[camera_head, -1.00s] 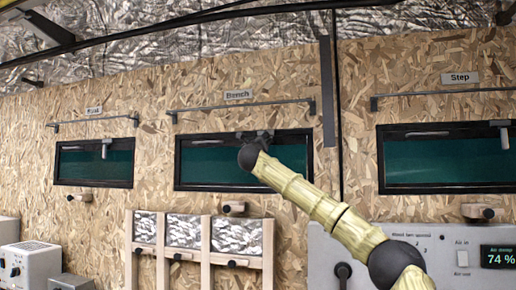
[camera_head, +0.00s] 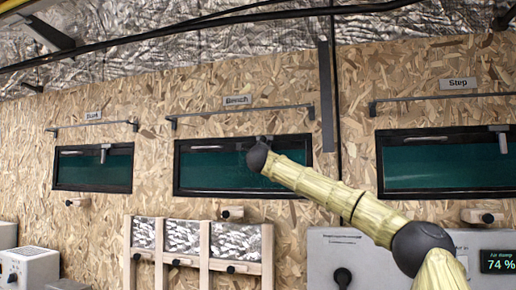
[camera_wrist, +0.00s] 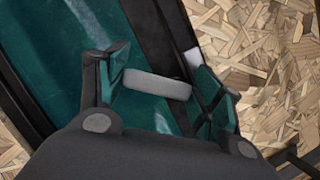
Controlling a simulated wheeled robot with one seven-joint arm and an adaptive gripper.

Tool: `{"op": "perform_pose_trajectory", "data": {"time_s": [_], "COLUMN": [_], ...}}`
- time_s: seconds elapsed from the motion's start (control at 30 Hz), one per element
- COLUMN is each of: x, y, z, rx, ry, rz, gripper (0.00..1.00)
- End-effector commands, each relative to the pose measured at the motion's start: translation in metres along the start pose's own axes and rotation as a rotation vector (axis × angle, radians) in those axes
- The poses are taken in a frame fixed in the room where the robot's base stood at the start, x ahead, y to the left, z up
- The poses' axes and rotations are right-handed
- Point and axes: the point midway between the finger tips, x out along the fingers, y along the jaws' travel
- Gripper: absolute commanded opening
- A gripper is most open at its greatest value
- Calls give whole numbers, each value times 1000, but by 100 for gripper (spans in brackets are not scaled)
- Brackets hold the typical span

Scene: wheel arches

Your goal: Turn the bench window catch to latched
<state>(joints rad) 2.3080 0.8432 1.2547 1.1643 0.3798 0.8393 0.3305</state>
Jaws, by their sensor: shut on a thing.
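The bench window (camera_head: 215,175), under the "Bench" label, is a dark-framed teal pane in the middle of the head view. My gripper (camera_head: 262,139) is at its upper edge, right of centre, and my wrist hides most of the catch area there. In the wrist view my gripper (camera_wrist: 163,78) has its teal-padded fingers on either side of a short grey lever, the window catch (camera_wrist: 157,84), and is shut on it. The lever spans the gap between the fingers in front of the pane and dark frame. Its pivot is not clear.
The bunk-side window (camera_head: 92,177) is on the left and the Step window (camera_head: 440,170) on the right. A thin rail (camera_head: 200,113) runs above the bench window. Below are foil-faced panels (camera_head: 183,236) and a grey control panel (camera_head: 330,255).

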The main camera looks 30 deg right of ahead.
Motion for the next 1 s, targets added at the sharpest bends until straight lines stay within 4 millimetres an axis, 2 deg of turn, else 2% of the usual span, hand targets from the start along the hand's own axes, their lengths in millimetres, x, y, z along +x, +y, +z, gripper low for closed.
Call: {"op": "perform_pose_trajectory", "data": {"time_s": [0.07,0.5,1.0], "x": [0,-3,-6], "y": [-7,-6,-4], "z": [2,-6,-14], "rx": [-65,-407,-630], "ry": [1,0,0], "rz": [26,170,263], "gripper": [42,42,42]}}
